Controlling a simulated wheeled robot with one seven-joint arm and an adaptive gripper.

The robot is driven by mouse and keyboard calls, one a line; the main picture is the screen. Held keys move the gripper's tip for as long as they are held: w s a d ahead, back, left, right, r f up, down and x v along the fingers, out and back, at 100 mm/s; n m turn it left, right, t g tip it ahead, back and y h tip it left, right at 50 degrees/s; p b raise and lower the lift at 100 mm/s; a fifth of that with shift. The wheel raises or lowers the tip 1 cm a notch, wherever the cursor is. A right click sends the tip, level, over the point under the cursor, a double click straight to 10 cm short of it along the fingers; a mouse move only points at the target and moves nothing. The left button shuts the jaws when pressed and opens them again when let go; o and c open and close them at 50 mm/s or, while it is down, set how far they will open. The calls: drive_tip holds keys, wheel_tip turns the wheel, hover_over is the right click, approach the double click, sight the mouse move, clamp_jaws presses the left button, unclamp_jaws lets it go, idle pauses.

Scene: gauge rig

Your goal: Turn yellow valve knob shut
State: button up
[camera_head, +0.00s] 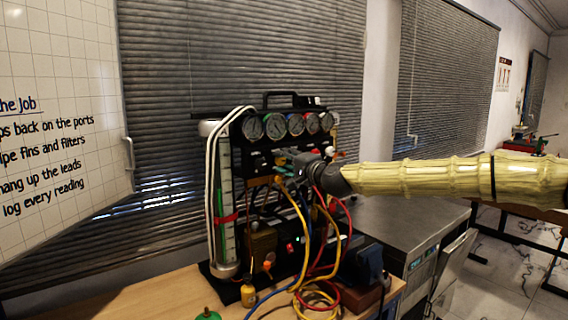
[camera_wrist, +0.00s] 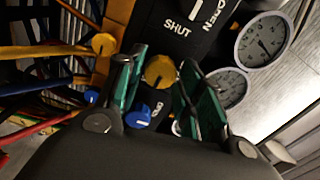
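The yellow valve knob (camera_wrist: 160,72) shows in the wrist view as a round yellow disc beside a black panel with white SHUT and OPEN lettering. My gripper (camera_wrist: 164,58) is open, with one green-padded finger on each side of this knob. I see a gap on both sides, and cannot tell how deep the fingers reach. In the head view my gripper (camera_head: 284,158) is at the front of the gauge rig (camera_head: 257,157), and the knob between the fingers is not clear there.
Round gauges (camera_head: 274,126) line the rig's top. Yellow, red and blue hoses (camera_head: 303,225) hang below my gripper. A steel cabinet (camera_head: 405,222) stands right.

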drive_tip(key=shift+o, duration=0.4)
drive_tip(key=shift+a, duration=0.1)
drive_tip(key=shift+s, duration=0.1)
drive_tip(key=v, duration=1.2)
